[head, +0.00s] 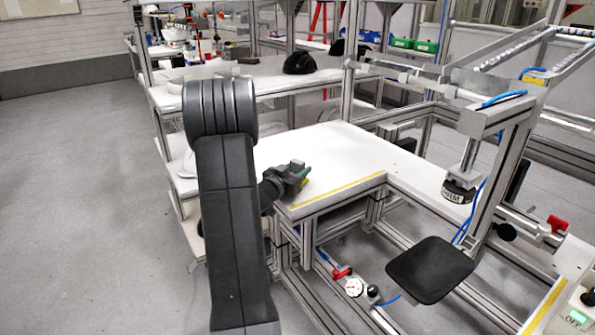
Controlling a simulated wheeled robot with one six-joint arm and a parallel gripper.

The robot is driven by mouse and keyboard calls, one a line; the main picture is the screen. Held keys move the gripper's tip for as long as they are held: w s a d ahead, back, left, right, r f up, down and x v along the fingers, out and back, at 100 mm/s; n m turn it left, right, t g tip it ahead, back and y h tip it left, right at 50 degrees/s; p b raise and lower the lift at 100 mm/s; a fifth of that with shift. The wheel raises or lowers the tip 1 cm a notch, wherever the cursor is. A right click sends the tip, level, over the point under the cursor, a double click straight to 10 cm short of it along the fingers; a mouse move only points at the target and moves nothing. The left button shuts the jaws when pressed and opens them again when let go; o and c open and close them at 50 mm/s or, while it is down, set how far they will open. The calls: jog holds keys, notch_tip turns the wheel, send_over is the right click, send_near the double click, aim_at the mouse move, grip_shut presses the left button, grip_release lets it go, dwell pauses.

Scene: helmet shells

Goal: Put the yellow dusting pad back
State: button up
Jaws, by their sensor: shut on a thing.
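My gripper (303,178) is over the near left corner of the white workbench (335,152), in the middle of the head view. It is small in the picture, with a green part at its tip. A small yellow patch shows at its fingers, the yellow dusting pad (304,184), and the gripper is shut on it. Most of the pad is hidden by the gripper. I cannot tell whether the pad touches the bench top.
The bench top around the gripper is clear, with a yellow strip (340,189) along its front edge. A black helmet shell (300,63) sits on the shelf behind. A press frame (497,150) and a black seat (431,269) stand at the right. Open floor lies left.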

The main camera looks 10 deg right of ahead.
jog(key=shift+f, duration=0.1)
jog(key=o, duration=1.1)
jog(key=shift+c, duration=0.2)
jog(key=shift+a, duration=0.1)
jog(key=v, duration=1.2)
